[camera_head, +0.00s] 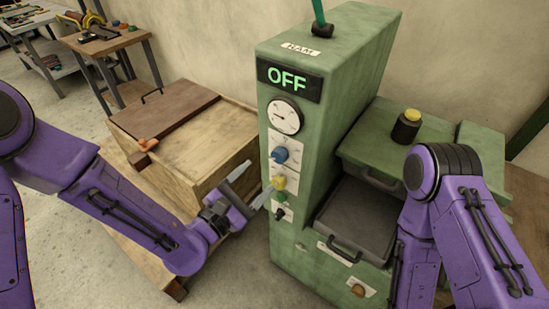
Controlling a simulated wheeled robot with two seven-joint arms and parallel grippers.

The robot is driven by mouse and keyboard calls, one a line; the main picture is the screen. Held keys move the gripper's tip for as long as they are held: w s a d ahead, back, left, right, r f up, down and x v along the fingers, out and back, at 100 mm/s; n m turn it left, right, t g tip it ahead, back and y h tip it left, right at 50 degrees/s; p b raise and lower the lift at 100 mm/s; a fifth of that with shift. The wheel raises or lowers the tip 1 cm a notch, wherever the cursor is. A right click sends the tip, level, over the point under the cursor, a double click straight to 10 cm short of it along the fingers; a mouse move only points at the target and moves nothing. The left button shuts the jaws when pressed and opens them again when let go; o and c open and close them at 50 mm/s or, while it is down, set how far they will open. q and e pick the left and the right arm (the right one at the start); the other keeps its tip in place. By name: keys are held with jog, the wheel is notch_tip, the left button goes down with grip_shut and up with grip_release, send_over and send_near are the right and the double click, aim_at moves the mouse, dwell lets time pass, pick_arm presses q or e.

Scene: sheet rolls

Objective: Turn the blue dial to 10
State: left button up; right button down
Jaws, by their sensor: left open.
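The blue dial (281,155) sits on a pale plate on the front of the green machine (350,50), below a round white gauge (286,116). The number it points to is too small to read. A yellow dial (278,183) is just below it, and a dark switch (280,213) is lower still. The machine's display (289,79) reads OFF in green. My left gripper (250,188) is open and empty, in front of the machine, left of the yellow dial and lower than the blue dial. My right arm is at the right; its gripper is not visible.
A wooden crate (195,150) with a brown lid stands left of the machine, close behind my left arm. A dark drawer with a handle (345,252) and a yellow-capped dark bottle (406,127) are at the machine's right. A tool bench (105,42) stands far left.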

aim_at(277, 158)
pick_arm(q)
jog(key=p+x, duration=0.2)
jog(key=x, duration=0.6)
jog(key=shift+d, duration=0.1)
jog(key=shift+w+d, duration=0.15)
jog(key=shift+w, duration=0.1)
jog(key=c, duration=1.1)
